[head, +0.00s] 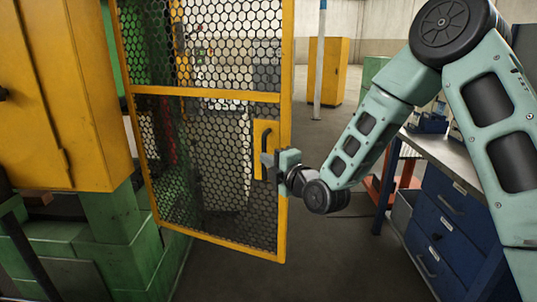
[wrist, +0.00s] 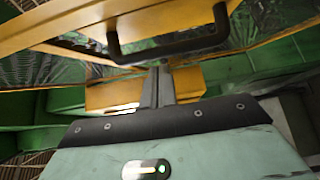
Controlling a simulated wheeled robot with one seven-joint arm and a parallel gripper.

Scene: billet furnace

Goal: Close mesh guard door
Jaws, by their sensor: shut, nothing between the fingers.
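The mesh guard door (head: 218,93) has a yellow frame and black hexagonal mesh. It stands swung out at an angle from the green machine in the head view. Its dark bar handle (head: 265,152) sits on a yellow plate near the right edge. My gripper (head: 266,165) is at the handle, with its fingers close to the plate. In the wrist view the handle (wrist: 168,48) crosses the upper middle, and my gripper's fingers (wrist: 160,75) are shut together just below it, with nothing between them. I cannot tell whether the fingers touch the handle or the door.
A yellow cabinet (head: 62,90) and green machine parts (head: 110,225) stand at the left. A blue drawer bench (head: 445,205) stands at the right, close to my arm. A pole (head: 320,60) and another yellow cabinet (head: 329,70) stand behind. Floor is clear between door and bench.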

